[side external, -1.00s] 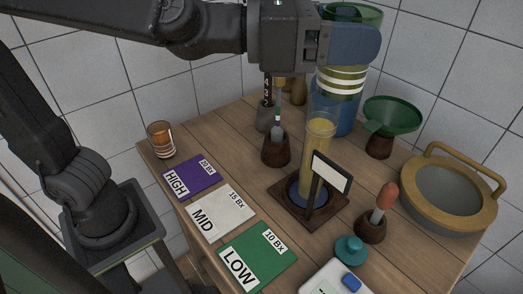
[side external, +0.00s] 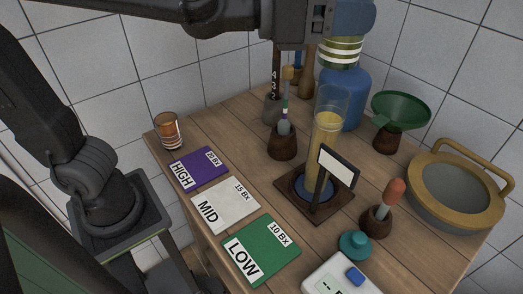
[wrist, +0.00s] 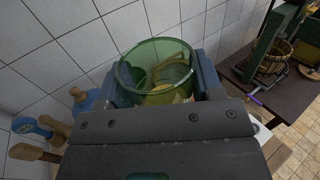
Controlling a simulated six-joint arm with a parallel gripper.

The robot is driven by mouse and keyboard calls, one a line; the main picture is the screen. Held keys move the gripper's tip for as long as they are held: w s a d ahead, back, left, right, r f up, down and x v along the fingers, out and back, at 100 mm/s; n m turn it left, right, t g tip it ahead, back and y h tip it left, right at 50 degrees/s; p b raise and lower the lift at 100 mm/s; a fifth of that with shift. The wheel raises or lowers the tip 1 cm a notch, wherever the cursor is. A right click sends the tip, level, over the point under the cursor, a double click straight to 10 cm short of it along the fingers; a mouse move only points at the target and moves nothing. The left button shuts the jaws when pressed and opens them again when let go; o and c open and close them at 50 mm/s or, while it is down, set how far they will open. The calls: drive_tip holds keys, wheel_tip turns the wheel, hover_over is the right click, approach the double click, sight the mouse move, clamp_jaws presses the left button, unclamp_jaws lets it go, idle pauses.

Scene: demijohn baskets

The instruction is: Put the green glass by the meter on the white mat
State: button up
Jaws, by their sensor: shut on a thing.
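The green glass with white bands (side external: 341,52) is held upright between the blue fingers of my gripper (side external: 349,16), near the top edge of the side view. Its rim is cut off there. The wrist view shows its open green rim (wrist: 155,68) between the two fingers (wrist: 207,75). The glass is held in the air, in front of a blue vessel in the picture. The white mat (side external: 226,210), marked MID 15 Bx, lies bare on the table between the purple mat (side external: 199,170) and the green mat (side external: 259,252). The white meter (side external: 341,275) is at the bottom edge.
An amber glass (side external: 169,131) stands by the purple mat. A tall yellow cylinder (side external: 325,150) stands on a wooden base with a white sign. Around it are a pipette holder (side external: 282,145), green funnel (side external: 400,108), blue vessel (side external: 345,95), dropper, teal stopper and handled basin (side external: 455,190).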

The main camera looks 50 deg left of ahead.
drive_tip(key=w+a+n+t+y, duration=0.1)
drive_tip(key=w+a+n+y, duration=0.15)
drive_tip(key=a, duration=0.55)
drive_tip(key=w+a+n+t+y, duration=0.1)
drive_tip(key=w+a+n+y, duration=0.1)
drive_tip(key=a+y, duration=0.35)
drive_tip(key=w+a+n+t+y, duration=0.1)
drive_tip(key=w+a+n+y, duration=0.1)
drive_tip(key=a, duration=0.7)
drive_tip(key=s+a+f+n+g+y, duration=0.2)
drive_tip(key=s+a+f+n+y, duration=0.15)
drive_tip(key=a+f+y, duration=0.55)
drive_tip(key=s+a+f+n+g+y, duration=0.2)
drive_tip(key=a+f+n, duration=0.3)
drive_tip(key=a, duration=0.8)
drive_tip(key=w+d+f+m+t+h, duration=0.15)
drive_tip(key=d+f, duration=0.25)
drive_tip(key=d, duration=0.4)
drive_tip(key=w+d+f+m+h, duration=0.15)
drive_tip(key=d+f, duration=0.25)
drive_tip(key=d, duration=0.4)
drive_tip(key=s+d+f+m+h, duration=0.1)
drive_tip(key=s+d+f, duration=0.15)
drive_tip(key=d, duration=0.45)
drive_tip(key=s+d+f+h, duration=0.1)
drive_tip(key=d+f, duration=0.2)
drive_tip(key=d, duration=0.4)
drive_tip(key=shift+t, duration=0.45)
drive_tip(key=shift+d+f, duration=0.1)
drive_tip(key=shift+f, duration=3.4)
